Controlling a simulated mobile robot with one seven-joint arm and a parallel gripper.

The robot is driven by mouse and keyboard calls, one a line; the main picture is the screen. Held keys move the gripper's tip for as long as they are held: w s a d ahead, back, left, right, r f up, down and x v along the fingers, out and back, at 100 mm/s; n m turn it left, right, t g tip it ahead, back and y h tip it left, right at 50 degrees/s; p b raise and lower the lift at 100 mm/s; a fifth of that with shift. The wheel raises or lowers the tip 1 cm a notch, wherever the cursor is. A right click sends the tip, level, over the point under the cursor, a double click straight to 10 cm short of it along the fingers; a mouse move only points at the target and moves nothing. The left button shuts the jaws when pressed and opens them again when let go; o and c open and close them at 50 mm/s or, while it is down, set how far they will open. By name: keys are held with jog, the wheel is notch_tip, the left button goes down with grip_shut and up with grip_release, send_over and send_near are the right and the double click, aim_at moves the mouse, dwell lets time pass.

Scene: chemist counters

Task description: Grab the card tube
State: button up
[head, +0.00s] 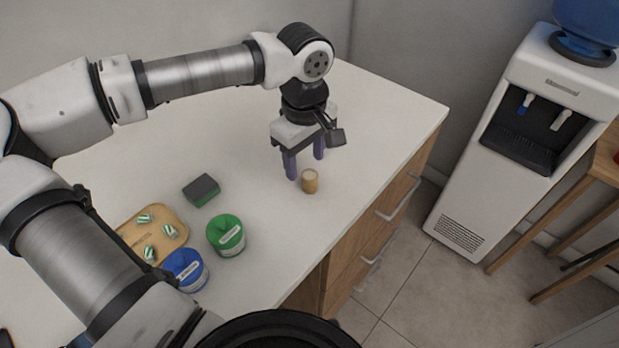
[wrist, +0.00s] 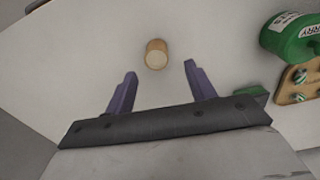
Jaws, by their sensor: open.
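The card tube (head: 310,182) is a small tan cylinder standing upright on the white counter, near its right-hand edge. It also shows in the wrist view (wrist: 156,54), ahead of the fingertips and between their lines. My gripper (head: 305,166) has two purple fingers, spread apart with nothing between them. It points down just behind the tube in the head view, and in the wrist view my gripper (wrist: 160,68) is apart from the tube. How high the fingertips are above the counter is hard to tell.
A green tub (head: 226,235), a blue tub (head: 185,270), a dark green-edged block (head: 201,190) and a wooden tray (head: 128,229) with several small wrapped pieces stand to the left. The counter (head: 385,112) ends close to the tube's right. A water cooler (head: 520,130) stands beyond.

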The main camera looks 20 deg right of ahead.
aim_at(310, 175)
jog(key=f, duration=0.1)
jog(key=f+p, duration=0.1)
jog(key=f, duration=0.2)
jog(key=shift+s+d+f, duration=0.1)
jog(key=shift+s+d, duration=0.25)
jog(key=shift+d, duration=0.05)
jog(key=shift+f, duration=0.55)
jog(key=c, duration=1)
jog(key=shift+r, duration=0.15)
